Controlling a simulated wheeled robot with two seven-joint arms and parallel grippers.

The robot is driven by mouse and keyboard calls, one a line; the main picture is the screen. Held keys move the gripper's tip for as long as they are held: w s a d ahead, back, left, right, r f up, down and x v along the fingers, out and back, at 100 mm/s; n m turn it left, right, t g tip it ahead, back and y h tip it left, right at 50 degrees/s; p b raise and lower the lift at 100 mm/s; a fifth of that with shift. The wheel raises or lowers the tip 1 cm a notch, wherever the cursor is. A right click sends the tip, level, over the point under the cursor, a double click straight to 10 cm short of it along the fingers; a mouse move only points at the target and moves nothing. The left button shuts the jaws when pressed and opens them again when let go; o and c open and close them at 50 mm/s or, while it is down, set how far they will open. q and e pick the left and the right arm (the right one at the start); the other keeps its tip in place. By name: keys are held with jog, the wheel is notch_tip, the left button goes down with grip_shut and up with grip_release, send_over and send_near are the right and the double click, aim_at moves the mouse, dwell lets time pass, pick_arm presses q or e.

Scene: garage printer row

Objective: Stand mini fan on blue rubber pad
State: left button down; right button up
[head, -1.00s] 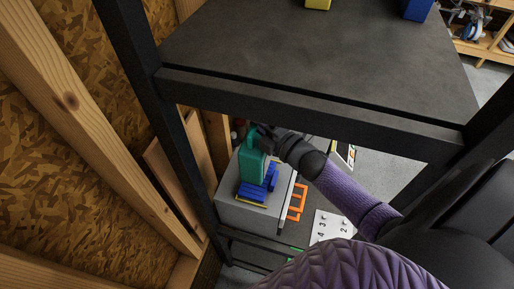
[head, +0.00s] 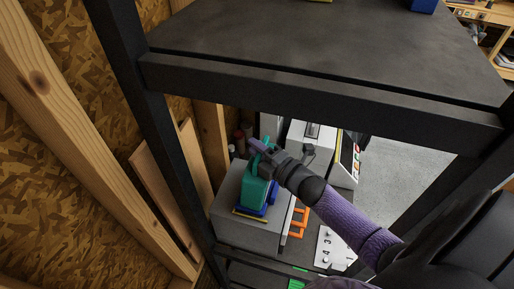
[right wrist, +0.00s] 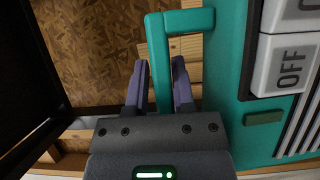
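The teal mini fan (head: 254,192) is upright on top of a grey box under the dark shelf. Its handle, OFF switch and slats show close up in the right wrist view (right wrist: 237,75). The blue rubber pad (head: 271,207) shows at the fan's base, mostly hidden by it; a yellow strip runs along its front. The fan looks to be on the pad, though contact is hard to see. My right gripper (head: 262,148) is at the top of the fan, with its two fingers (right wrist: 160,90) closely around the handle bar. My left gripper is not in view.
The shelf (head: 320,50) with its dark front beam hangs over the work spot, and a dark post (head: 150,130) stands at left. Orange handles (head: 298,222) and a white numbered plate (head: 332,248) are right of the grey box (head: 240,232). A pale machine (head: 312,140) stands behind.

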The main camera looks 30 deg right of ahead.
jog(key=shift+o, duration=1.3)
jog(key=shift+r+p, duration=0.35)
jog(key=shift+r, duration=0.1)
jog(key=p+v, duration=0.2)
jog(key=v, duration=0.5)
jog(key=shift+s, duration=0.25)
jog(key=o, duration=0.6)
jog(key=shift+r, duration=0.1)
